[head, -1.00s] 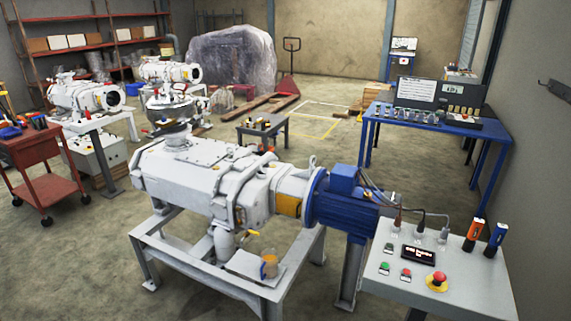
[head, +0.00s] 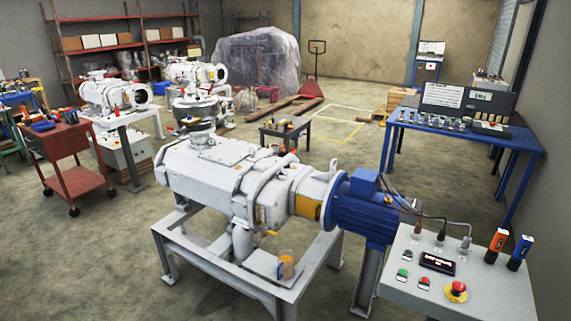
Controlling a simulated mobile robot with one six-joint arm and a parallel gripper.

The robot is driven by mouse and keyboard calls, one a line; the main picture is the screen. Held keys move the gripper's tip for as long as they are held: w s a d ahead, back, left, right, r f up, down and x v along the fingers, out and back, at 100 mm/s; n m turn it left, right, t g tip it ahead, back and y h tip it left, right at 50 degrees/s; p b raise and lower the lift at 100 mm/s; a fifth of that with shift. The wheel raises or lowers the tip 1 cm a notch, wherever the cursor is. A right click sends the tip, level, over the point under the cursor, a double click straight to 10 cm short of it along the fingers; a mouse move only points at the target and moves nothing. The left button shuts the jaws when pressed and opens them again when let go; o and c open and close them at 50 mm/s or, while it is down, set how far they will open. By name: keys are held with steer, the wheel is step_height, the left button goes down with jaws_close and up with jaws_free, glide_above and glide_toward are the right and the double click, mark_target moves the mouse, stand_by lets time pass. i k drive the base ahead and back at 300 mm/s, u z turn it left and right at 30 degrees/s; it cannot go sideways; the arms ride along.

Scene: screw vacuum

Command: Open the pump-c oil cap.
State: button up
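A large grey-white pump (head: 222,178) with a blue motor (head: 362,207) lies on a metal frame in the foreground. Two more white pumps stand behind it at the left: one nearer (head: 112,92) and one farther back (head: 195,71). I see no label that tells which of them is pump-c. I cannot make out an oil cap on any pump at this size. A small yellow part (head: 271,233) and a cup of amber liquid (head: 286,264) are under the front pump. My gripper is not in view.
A grey control box (head: 405,290) with buttons and a red knob (head: 456,289) stands at the front right. A blue table (head: 450,136) is at the right and a red cart (head: 66,158) at the left. Open floor (head: 90,265) lies at the lower left.

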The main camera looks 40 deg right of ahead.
mark_target(284, 168)
steer(key=i, duration=0.9)
steer(key=z, duration=0.05)
